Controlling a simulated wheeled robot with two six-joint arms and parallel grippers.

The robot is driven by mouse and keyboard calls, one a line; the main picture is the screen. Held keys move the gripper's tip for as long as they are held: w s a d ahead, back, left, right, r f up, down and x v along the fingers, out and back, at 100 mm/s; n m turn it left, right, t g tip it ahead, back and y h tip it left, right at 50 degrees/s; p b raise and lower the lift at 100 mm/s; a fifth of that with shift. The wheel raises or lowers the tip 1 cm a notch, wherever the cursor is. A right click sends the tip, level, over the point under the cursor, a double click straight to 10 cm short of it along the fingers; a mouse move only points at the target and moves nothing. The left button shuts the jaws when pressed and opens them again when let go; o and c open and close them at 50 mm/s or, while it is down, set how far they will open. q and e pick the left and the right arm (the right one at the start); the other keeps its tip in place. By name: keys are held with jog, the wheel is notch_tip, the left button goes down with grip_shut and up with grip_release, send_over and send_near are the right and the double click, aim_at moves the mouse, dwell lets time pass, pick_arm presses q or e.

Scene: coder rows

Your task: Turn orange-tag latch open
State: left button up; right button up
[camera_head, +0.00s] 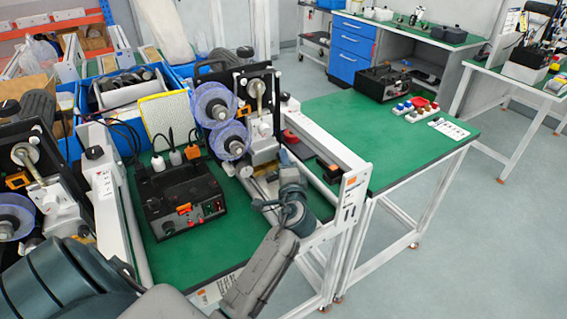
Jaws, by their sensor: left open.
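A coder machine (262,95) with two translucent blue reels (212,104) stands at the middle of the green-topped bench. An orange part (243,111) shows beside its reels. A small black block with an orange tag (334,168) sits on the white rail to the right. I cannot tell for certain which part is the latch. My left arm comes in from the lower left. Its gripper (266,205) is open, in front of and below the coder, close to the rail. The gripper's wrist hides part of the rail and bench. My right gripper is not in view.
A black control box (178,198) with an orange switch stands left of the gripper. Another coder (38,175) is at the far left. White rails (325,150) edge the bench. The right-hand green table (400,150) has free room, with small coloured parts (415,110) at its back.

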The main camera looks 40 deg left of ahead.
pick_arm(q)
jog(key=b+v, duration=0.2)
jog(key=v, duration=0.7)
jog(key=shift+d, duration=0.1)
jog(key=shift+s+d, duration=0.15)
jog(key=shift+s, duration=0.1)
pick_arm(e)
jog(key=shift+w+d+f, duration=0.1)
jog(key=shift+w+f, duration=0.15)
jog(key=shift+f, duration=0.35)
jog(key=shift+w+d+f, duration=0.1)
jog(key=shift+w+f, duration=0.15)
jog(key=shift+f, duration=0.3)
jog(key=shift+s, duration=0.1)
